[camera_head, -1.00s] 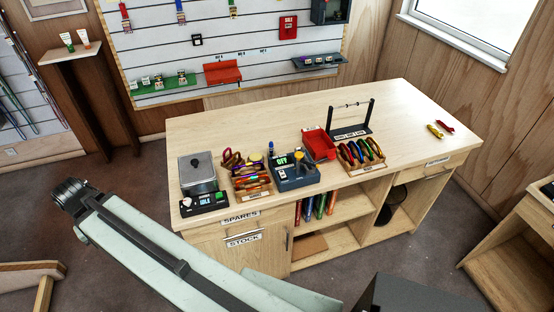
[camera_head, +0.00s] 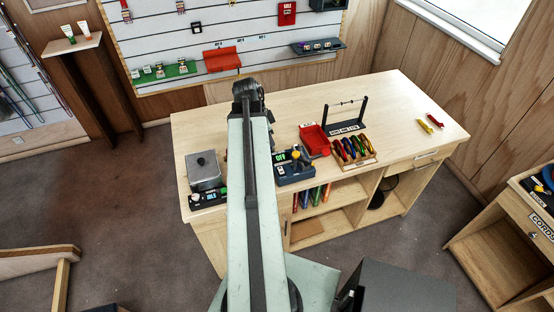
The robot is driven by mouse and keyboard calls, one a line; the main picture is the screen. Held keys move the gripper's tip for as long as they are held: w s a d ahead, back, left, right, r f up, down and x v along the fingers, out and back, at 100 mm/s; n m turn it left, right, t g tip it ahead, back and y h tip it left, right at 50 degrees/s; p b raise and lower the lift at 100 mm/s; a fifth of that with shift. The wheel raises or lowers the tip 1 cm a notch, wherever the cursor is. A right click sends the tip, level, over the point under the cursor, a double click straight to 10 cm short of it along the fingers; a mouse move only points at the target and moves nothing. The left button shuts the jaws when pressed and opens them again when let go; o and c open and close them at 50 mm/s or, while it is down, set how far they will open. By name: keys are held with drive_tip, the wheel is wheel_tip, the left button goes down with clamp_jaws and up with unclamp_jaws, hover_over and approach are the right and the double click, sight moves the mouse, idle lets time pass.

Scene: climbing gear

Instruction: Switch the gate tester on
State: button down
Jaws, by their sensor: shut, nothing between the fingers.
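The gate tester, a dark blue-grey box (camera_head: 298,178) with a display reading OFF and a yellow-topped part, sits near the front edge of the workbench (camera_head: 400,110). My pale green arm reaches up the middle of the view, and its dark end joint appears in front of the bench's back edge. The arm passes just left of the tester and hides some of that side. I cannot make out my gripper; it seems hidden behind the arm.
The bench's right part is mostly clear.

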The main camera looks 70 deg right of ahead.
sight(279, 167)
drive_tip(key=b+x, duration=0.8)
drive_tip(key=x, duration=0.1)
drive_tip(key=w+b+x, duration=0.1)
drive_tip(key=b+x, duration=0.3)
drive_tip(key=b, duration=0.1)
drive_tip(key=shift+s+a+f, duration=0.1)
drive_tip(key=shift+a+f, duration=0.25)
drive_tip(key=shift+f, duration=0.1)
drive_tip(key=shift+f+b, duration=0.2)
drive_tip(key=shift+b, duration=0.1)
drive_tip(key=shift+f+b, duration=0.3)
drive_tip(key=shift+r, duration=0.1)
drive_tip(key=shift+s+a+r+p, duration=0.25)
drive_tip(key=shift+s+a+p, duration=0.2)
drive_tip(key=shift+a, duration=0.1)
